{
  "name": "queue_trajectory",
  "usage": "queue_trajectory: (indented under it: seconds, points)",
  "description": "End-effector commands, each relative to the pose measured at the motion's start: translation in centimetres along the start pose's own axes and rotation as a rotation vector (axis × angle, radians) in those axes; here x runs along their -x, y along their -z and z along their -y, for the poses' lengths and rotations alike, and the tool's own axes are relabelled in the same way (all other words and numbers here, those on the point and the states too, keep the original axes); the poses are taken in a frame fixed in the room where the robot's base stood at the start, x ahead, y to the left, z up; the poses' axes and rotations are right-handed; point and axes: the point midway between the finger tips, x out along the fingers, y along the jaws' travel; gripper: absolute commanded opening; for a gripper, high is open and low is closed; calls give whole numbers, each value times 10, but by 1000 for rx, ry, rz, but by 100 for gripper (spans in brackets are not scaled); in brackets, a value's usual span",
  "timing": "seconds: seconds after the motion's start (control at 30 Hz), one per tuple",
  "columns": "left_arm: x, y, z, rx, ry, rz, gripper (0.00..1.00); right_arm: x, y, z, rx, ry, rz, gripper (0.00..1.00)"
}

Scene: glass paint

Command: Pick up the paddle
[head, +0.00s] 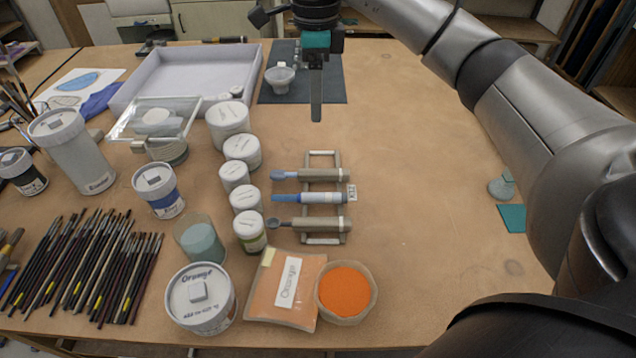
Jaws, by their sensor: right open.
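Three handled tools lie across a small wooden rack (322,239) in the middle of the table. The top tool (318,175) has a small flat blue-grey head and looks most like the paddle. The middle tool is a blue-shafted one (300,197), and the bottom one is a scoop (300,224) with a round dark bowl. My right gripper (315,75) is open, beyond the rack and over the edge of the dark mat. A narrow flat grey piece points down from it; I cannot tell whether it is a finger. My left gripper is out of view.
Several white-lidded jars (242,150) stand left of the rack. An orange packet (285,289) and a bowl of orange powder (346,289) lie in front. A white tray (185,75) and dark mat (335,85) are behind. Bare table (425,200) lies to the right.

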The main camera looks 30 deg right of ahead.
Motion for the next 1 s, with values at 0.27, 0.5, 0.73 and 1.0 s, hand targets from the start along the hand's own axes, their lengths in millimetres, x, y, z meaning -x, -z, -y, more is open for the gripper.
queue_trajectory:
  seconds: [0.27,0.5,0.73,1.0]
  points:
    - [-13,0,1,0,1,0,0,-29,0,0,-1,-3,-2,62]
    - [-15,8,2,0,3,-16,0,-79,1,-1,0,-4,-2,62]
    - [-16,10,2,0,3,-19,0,-109,0,-1,-1,-2,0,62]
    - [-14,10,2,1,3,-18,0,-132,2,-6,0,-3,-1,62]
